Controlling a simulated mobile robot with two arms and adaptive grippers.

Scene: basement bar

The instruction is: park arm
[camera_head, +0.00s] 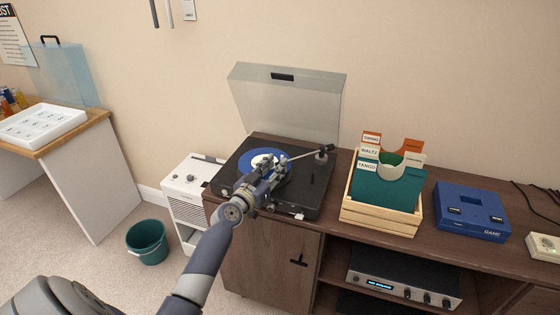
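A black turntable (312,196) sits on the left end of the wooden cabinet, its clear lid (285,104) raised. A blue disc with a pale centre (247,158) lies on its platter, partly hidden by my gripper. The tonearm (308,154) runs left from its pivot (321,156) at the back right of the deck, toward the disc; its head end is hidden at my gripper. My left gripper (279,166) is over the platter beside the tonearm's head end. I cannot tell whether its fingers touch the tonearm or are shut. My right gripper is out of view.
A wooden crate (380,217) with labelled dividers stands right of the turntable, with a blue box (471,212) beyond it. An amplifier (404,279) is on the shelf below. A white cabinet (187,205), green bin (147,242) and table with white tray (42,127) are left.

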